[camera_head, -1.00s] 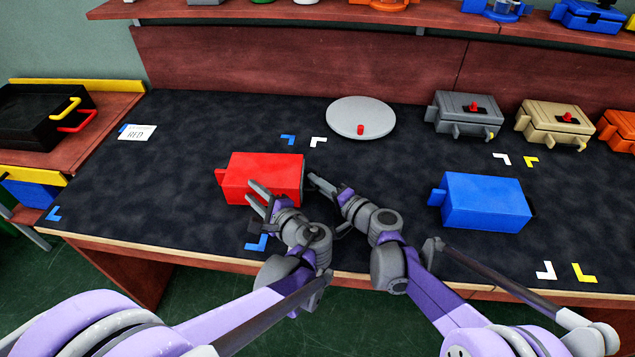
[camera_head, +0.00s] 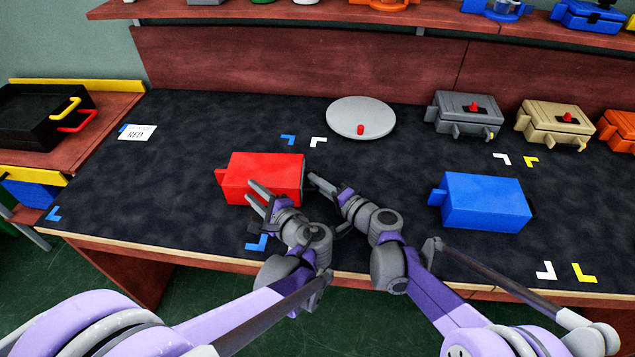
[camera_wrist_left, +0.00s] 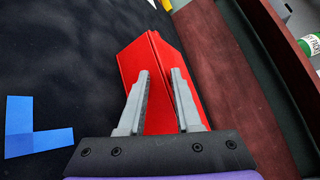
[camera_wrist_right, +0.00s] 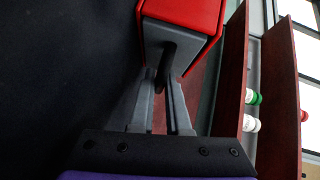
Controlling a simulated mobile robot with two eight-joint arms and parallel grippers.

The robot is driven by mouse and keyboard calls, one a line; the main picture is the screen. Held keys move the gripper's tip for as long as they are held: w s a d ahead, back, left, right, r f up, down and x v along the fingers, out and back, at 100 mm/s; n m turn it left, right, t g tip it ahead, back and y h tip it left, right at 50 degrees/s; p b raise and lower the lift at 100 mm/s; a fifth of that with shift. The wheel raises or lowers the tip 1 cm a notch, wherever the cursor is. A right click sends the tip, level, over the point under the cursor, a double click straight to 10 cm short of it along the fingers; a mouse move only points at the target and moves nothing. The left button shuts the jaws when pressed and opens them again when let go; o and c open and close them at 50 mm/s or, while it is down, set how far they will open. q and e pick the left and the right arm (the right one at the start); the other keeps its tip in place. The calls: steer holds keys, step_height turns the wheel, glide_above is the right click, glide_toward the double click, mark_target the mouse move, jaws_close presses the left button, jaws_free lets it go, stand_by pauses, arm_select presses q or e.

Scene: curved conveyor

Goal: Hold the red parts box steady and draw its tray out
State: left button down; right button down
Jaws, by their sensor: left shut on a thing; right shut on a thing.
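The red parts box (camera_head: 258,176) stands on the dark mat left of the middle, closed on its visible sides. My left gripper (camera_head: 254,191) is shut on the red parts box at its near side; in the left wrist view its two fingers (camera_wrist_left: 160,75) lie on either side of a red part of the box. My right gripper (camera_head: 311,180) is at the box's right end. In the right wrist view the box's grey end face (camera_wrist_right: 168,40) carries a dark handle (camera_wrist_right: 170,54), and the fingers are shut on that handle. Little of the handle shows in the head view.
A blue box (camera_head: 485,201) stands to the right on the bench. A round grey disc (camera_head: 361,117) with a red knob lies behind. Grey (camera_head: 467,114) and tan (camera_head: 553,123) boxes stand at the back right. The mat left of the red box is clear.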

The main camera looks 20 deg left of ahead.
arm_select(q)
steer(key=shift+f, duration=0.3)
arm_select(e)
steer(key=w+d, duration=0.1)
steer(key=d, duration=0.2)
steer(key=w+d, duration=0.1)
steer(key=d, duration=0.2)
steer(key=w+d, duration=0.1)
steer(key=d, duration=0.2)
steer(key=shift+d, duration=0.35)
arm_select(q)
steer(key=shift+d, duration=0.1)
arm_select(e)
steer(key=c, duration=0.9)
jaws_free()
steer(key=v, duration=1.2)
steer(key=shift+s, duration=0.1)
